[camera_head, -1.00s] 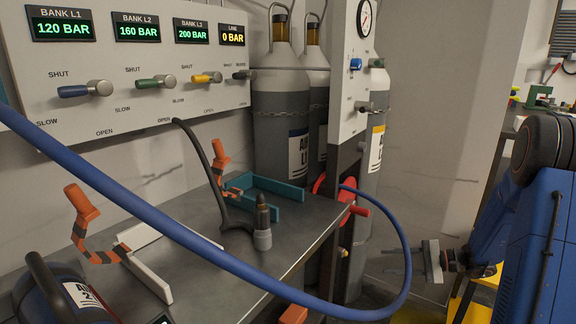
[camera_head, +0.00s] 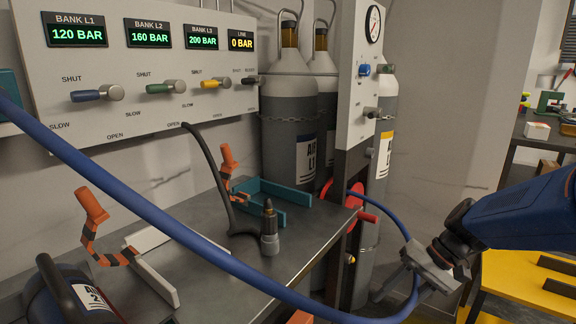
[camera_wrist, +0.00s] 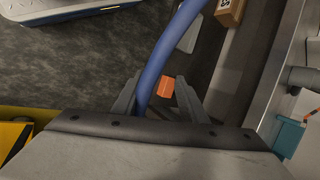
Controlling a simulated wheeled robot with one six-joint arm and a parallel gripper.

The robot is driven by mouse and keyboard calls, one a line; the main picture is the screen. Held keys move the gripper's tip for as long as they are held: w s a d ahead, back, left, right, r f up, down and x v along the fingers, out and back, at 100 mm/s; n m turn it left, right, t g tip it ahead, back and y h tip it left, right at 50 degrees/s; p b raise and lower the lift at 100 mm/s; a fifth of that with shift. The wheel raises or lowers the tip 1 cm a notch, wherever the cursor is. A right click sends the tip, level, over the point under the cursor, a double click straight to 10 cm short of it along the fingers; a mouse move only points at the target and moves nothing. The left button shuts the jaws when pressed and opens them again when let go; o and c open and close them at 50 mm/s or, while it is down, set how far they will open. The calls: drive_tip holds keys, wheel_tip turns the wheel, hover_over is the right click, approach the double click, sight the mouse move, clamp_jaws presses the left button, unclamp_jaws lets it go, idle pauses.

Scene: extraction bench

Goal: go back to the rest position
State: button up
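My gripper (camera_head: 406,284) is at the lower right of the head view, low and beyond the bench's right end. In the wrist view its two grey fingers (camera_wrist: 158,98) stand apart, open. The blue hose (camera_wrist: 172,52) runs down between the fingers in that view; I cannot tell whether it lies in the gap or passes behind or touches a finger. In the head view the same hose (camera_head: 165,212) crosses from the left edge, sags in front of the bench and loops up by my gripper.
The metal bench (camera_head: 195,275) carries a teal bracket (camera_head: 285,192), a grey fitting (camera_head: 270,242) and orange-handled whips (camera_head: 92,206). Grey cylinders (camera_head: 288,130) stand behind it. A yellow stand (camera_head: 515,282) is at lower right. An orange block (camera_wrist: 166,87) shows beyond my fingers.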

drive_tip(key=s+d+r+n+t+h, duration=0.2)
drive_tip(key=s+h, duration=0.1)
drive_tip(key=s, duration=0.3)
drive_tip(key=s+d+r+n+t+h, duration=0.2)
drive_tip(key=s+r+h, duration=0.1)
drive_tip(key=s, duration=0.4)
drive_tip(key=shift+t+h, duration=0.4)
